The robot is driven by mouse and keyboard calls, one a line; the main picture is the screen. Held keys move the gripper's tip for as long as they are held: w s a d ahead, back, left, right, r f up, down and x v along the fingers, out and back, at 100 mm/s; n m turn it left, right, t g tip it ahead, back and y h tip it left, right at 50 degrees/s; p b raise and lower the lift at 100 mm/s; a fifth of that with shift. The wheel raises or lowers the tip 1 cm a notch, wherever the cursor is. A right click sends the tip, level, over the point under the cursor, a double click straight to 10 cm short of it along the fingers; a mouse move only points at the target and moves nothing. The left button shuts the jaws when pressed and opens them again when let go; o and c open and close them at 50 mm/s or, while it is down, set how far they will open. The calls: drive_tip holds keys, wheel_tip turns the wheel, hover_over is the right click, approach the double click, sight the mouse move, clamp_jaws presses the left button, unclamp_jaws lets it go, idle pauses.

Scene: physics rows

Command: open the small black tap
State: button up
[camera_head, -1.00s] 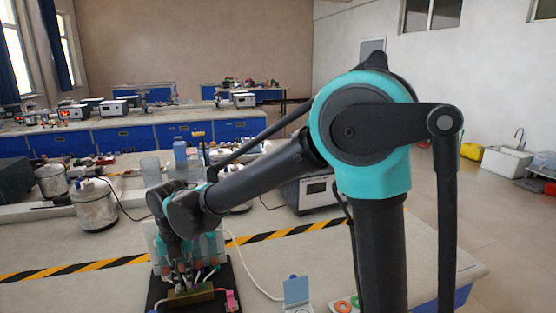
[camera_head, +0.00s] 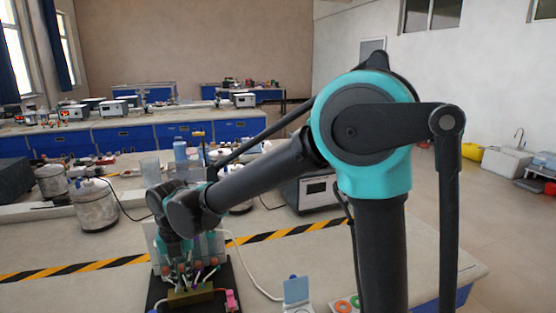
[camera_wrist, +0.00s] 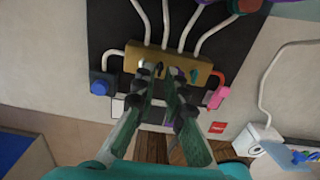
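A brass block (camera_wrist: 190,70) with several pale tubes lies on a black board (camera_wrist: 110,30); it also shows low in the head view (camera_head: 190,297). A blue knob (camera_wrist: 99,87) is at its left end and a pink-red handle (camera_wrist: 217,97) at its right end. My gripper (camera_wrist: 158,70) has its two fingertips close together over the middle of the block's front side. A narrow gap shows between them, with small dark parts by the tips. I cannot clearly pick out the small black tap; it may be hidden by the fingers, and I cannot tell whether they grip it.
A white box with a cable (camera_wrist: 257,138) stands right of the board. In the head view, a striped tape (camera_head: 75,270) crosses the bench, with metal canisters (camera_head: 95,205) and a grey instrument (camera_head: 312,192) behind it.

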sight(185, 286)
drive_tip(key=shift+r, duration=0.1)
wheel_tip(185, 286, up, 7)
idle(0.8)
